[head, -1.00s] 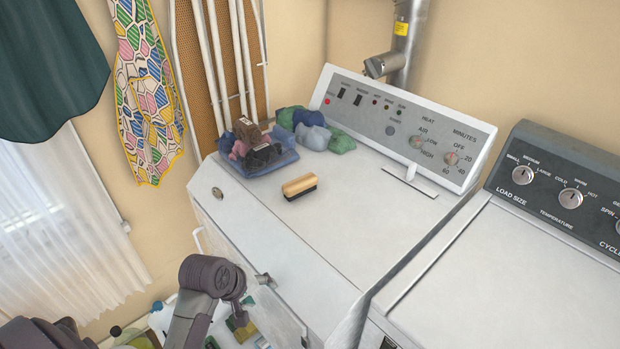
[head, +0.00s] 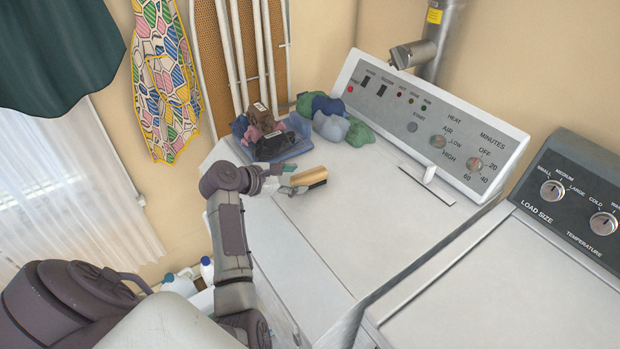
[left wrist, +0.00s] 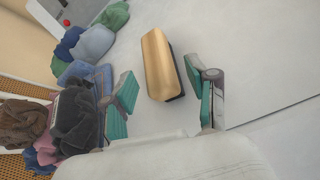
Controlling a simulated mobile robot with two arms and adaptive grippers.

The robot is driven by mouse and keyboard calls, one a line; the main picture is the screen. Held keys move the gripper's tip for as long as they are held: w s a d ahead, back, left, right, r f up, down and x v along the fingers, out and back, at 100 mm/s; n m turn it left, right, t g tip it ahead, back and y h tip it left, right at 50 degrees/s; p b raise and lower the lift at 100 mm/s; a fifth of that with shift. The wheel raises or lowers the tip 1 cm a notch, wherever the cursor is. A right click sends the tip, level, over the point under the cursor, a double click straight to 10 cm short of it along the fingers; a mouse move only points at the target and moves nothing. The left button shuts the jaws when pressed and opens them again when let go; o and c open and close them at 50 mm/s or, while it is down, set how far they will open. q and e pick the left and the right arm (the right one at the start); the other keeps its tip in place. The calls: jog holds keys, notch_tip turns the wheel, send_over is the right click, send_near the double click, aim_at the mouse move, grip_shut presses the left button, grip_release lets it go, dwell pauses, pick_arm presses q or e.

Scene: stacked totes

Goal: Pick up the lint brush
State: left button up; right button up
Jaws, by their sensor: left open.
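The lint brush (head: 309,176) has a tan wooden back and dark bristles. It lies on the white dryer top, bristles down, in front of the blue tray. My left gripper (head: 288,180) is at the brush's left end in the head view, its fingers partly hidden by my wrist. In the left wrist view the brush (left wrist: 160,65) lies between and just beyond the two teal-padded fingers of the open gripper (left wrist: 165,98), with a gap on each side. My right gripper is not in view.
A blue tray (head: 297,149) with folded dark and pink cloths stands close behind the gripper. Rolled blue and green cloths (head: 331,126) lie beside it. The dryer's control panel (head: 430,125) rises at the back. The dryer top (head: 385,220) to the right is clear.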

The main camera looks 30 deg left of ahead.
aim_at(302, 177)
pick_arm(q)
jog(key=shift+w+d+f, duration=0.15)
jog(key=shift+w+f, duration=0.05)
jog(key=shift+w, duration=0.35)
jog(key=p+x, duration=0.1)
jog(key=x, duration=0.4)
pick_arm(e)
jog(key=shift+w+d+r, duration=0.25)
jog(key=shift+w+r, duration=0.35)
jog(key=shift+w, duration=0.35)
pick_arm(q)
jog(key=shift+s, duration=0.1)
jog(key=c, duration=0.4)
grip_shut()
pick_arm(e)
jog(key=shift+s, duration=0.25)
